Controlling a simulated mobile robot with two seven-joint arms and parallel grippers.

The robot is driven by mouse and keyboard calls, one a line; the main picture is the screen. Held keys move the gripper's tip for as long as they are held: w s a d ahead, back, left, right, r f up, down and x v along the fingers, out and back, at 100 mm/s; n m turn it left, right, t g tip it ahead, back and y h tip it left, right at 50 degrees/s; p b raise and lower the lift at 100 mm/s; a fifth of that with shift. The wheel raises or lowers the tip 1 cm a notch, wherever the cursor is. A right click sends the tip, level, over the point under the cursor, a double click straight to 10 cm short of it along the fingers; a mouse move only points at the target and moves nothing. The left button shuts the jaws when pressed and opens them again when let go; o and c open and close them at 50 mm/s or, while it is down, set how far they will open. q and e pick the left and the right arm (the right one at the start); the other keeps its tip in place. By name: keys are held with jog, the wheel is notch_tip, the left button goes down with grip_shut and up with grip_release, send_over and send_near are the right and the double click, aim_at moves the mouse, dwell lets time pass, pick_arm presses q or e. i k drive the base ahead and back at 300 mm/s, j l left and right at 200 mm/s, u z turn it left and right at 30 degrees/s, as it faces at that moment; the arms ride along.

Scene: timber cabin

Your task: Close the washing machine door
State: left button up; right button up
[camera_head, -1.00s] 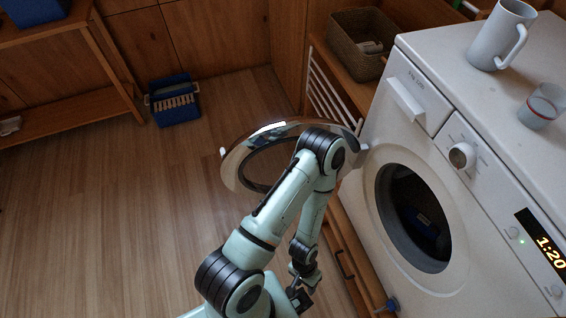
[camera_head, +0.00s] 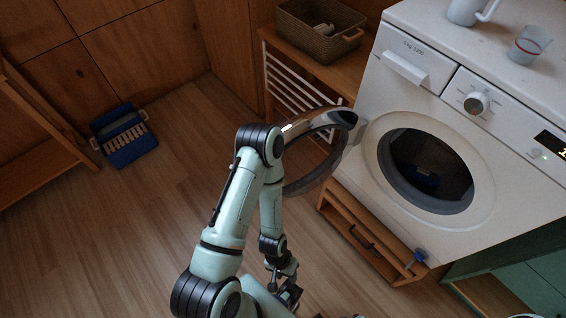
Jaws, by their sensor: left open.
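The white washing machine (camera_head: 385,100) stands at the right of the head view. Its round door (camera_head: 333,120) is open, swung out to the left of the dark drum opening (camera_head: 425,170). A small blue thing lies inside the drum. My left arm crosses in front of the door and hides its left part. My left gripper (camera_head: 287,297) is low in the view, below the door and apart from it, open and empty. My right gripper is not in view.
A wicker basket (camera_head: 315,45) sits on a wooden shelf behind the door. A mug (camera_head: 468,10) and a glass (camera_head: 530,45) stand on the machine. A blue crate (camera_head: 124,137) is on the floor at left. A wooden drawer (camera_head: 365,235) is under the machine.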

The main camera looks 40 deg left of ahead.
aim_at(353, 129)
jog(key=k+j+z, duration=0.1)
jog(key=j, duration=0.2)
jog(key=k+j, duration=0.15)
jog(key=j, duration=0.15)
jog(key=k+j+z, duration=0.15)
jog(key=j, duration=0.15)
jog(key=i+j+z, duration=0.1)
jog(key=j+z, duration=0.25)
jog(key=j, duration=0.3)
jog(key=j+z, duration=0.3)
jog(key=j, duration=0.4)
jog(key=k+j+z, duration=0.1)
jog(key=j+z, duration=0.25)
jog(key=j, duration=0.3)
jog(key=k, duration=0.3)
jog(key=j+z, duration=0.5)
jog(key=j, duration=0.15)
jog(key=i, duration=0.05)
